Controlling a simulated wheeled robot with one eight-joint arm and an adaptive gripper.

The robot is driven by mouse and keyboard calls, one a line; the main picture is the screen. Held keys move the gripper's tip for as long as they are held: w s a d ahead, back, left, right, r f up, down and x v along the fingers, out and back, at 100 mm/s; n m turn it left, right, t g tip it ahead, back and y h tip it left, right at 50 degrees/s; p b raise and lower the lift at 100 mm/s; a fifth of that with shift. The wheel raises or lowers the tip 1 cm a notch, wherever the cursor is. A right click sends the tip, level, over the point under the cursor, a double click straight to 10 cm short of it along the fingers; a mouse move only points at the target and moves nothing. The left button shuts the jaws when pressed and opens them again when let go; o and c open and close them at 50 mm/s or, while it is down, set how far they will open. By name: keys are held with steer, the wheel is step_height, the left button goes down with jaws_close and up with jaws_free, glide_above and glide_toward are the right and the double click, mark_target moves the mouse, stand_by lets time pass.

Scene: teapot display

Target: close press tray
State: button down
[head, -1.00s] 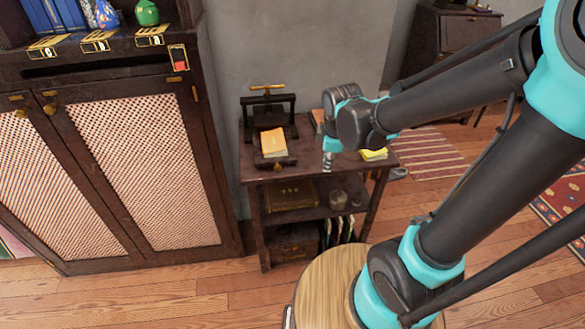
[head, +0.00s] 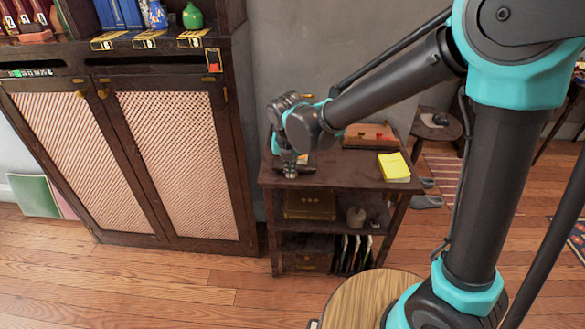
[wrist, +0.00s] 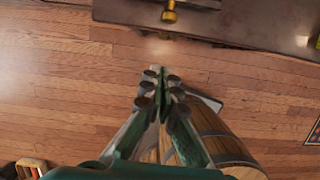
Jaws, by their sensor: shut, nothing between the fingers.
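The press stands on the small dark table (head: 345,165); in the head view my arm's end hides nearly all of it, including most of its tray. In the wrist view a brass knob (wrist: 170,14) shows at the top edge, beside the dark front part of the tray (wrist: 200,3). How far the tray sticks out is cut off by the frame. My gripper (head: 290,174) is at the table's left front side in the head view. In the wrist view my gripper (wrist: 158,72) is shut and empty, below and apart from the knob, with floor behind it.
A yellow book (head: 394,166) lies at the table's right front corner. A reddish-brown box (head: 369,136) is at the table's back. A tall cabinet (head: 165,150) stands close on the left. The table's lower shelves hold a box (head: 310,204) and jars.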

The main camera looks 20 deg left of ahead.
steer(key=shift+w+a+f, duration=0.15)
steer(key=shift+w+f, duration=0.8)
steer(key=shift+f, duration=0.15)
steer(key=shift+w+a+f, duration=0.2)
steer(key=shift+w+f, duration=0.75)
steer(key=shift+f, duration=0.2)
steer(key=shift+w+a+f, duration=0.15)
steer(key=shift+w+f, duration=0.8)
steer(key=shift+f, duration=0.15)
